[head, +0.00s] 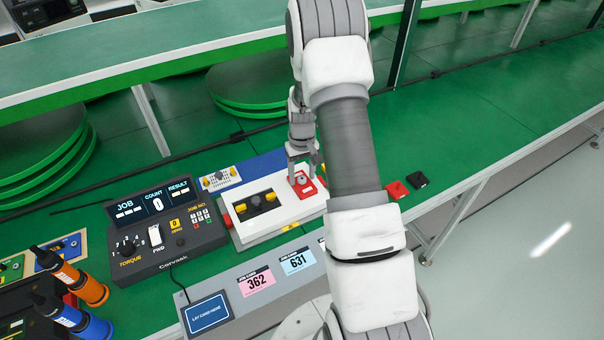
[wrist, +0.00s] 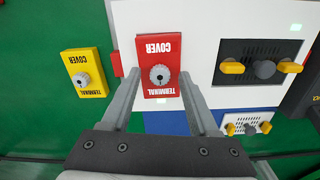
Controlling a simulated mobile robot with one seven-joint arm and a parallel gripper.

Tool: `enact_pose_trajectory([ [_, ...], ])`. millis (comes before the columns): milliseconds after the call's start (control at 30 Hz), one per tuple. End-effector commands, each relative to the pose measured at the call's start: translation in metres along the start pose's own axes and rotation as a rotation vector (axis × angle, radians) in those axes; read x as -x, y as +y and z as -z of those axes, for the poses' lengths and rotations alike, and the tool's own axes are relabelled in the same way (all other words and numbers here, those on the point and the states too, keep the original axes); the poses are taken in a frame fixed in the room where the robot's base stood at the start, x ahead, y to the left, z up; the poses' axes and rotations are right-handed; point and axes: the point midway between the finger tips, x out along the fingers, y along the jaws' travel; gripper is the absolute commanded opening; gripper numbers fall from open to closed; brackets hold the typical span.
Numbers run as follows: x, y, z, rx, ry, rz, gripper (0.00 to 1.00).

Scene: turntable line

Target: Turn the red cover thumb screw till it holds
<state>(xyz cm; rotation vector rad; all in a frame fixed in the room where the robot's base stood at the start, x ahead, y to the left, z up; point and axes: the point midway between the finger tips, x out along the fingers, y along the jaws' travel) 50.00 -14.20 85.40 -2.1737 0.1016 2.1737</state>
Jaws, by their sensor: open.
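The red terminal cover (wrist: 158,52) lies on the white unit in the wrist view, with a grey knurled thumb screw (wrist: 160,75) at its middle. In the head view the red cover (head: 302,187) shows at the right end of the white unit (head: 290,212), partly hidden by my gripper. My gripper (wrist: 160,80) is open, its two fingers on either side of the red cover in the picture, and the thumb screw lies between them. I see no finger touching the screw. Whether the fingers touch the cover's sides I cannot tell.
A yellow terminal cover (wrist: 85,75) with its own screw lies to the left in the wrist view. A black panel with yellow knobs (wrist: 262,65) is to the right. The black torque console (head: 165,230) stands left of the unit. Small red (head: 397,190) and black (head: 418,180) pieces lie to the right.

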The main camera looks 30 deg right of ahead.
Motion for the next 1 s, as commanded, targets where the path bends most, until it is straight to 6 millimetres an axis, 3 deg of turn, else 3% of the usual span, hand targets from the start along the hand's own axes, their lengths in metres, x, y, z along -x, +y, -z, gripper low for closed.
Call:
enact_pose_trajectory([
  [133,0.0002,0.0,0.0001,0.0,0.0,0.0,0.59],
  [467,0.0004,0.0,0.0001,0.0,0.0,0.0,0.0],
  [1000,0.0003,0.0001,0.0,-0.035,0.0,-0.001,0.0],
])
